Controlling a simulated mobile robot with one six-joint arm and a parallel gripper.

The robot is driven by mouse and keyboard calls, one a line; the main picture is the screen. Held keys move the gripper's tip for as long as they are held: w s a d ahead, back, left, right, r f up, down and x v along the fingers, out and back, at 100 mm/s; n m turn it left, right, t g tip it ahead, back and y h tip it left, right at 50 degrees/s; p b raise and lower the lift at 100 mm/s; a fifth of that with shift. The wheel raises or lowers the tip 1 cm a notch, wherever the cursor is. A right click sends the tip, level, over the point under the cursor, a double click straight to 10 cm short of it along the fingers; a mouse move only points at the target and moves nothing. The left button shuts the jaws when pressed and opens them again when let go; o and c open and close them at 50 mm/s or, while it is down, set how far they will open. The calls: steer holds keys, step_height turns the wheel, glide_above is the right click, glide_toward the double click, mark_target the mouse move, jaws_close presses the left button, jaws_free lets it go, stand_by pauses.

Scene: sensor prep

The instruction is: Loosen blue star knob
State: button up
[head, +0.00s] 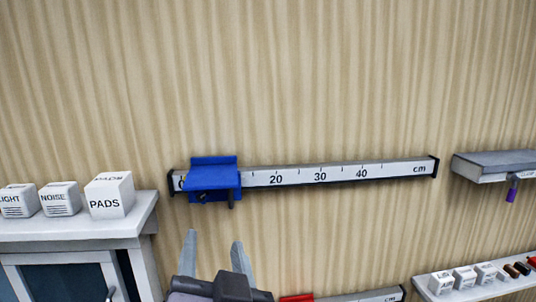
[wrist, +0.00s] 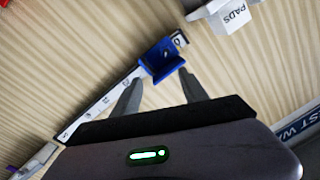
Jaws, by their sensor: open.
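A blue carriage (head: 212,174) sits near the left end of a white wall-mounted scale rail (head: 330,173) marked in cm. A small dark knob or stem shows under the carriage in the head view; I cannot make out a star shape or a blue knob there. My gripper (head: 216,238) is open and empty, below the carriage in the head view. In the wrist view, the blue carriage (wrist: 162,60) lies just beyond and between the fingertips of my gripper (wrist: 160,78). I cannot tell whether a finger touches it.
A white cabinet (head: 75,228) at left holds boxes, including one marked PADS (head: 110,195). A red carriage (head: 297,298) sits on a lower rail (head: 370,296). A grey shelf (head: 495,166) with a purple-handled part (head: 512,191) and a white shelf (head: 480,283) with small items are at right.

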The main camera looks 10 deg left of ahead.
mark_target(201, 198)
steer(key=x, duration=0.5)
steer(key=a+x, duration=0.1)
steer(key=x, duration=0.4)
steer(key=a+x, duration=0.1)
steer(key=x, duration=0.4)
steer(key=shift+s+a+f, duration=0.1)
steer(key=shift+s, duration=0.3)
steer(key=shift+w, duration=0.5)
steer(key=shift+s, duration=0.15)
steer(key=shift+c, duration=0.8)
jaws_close()
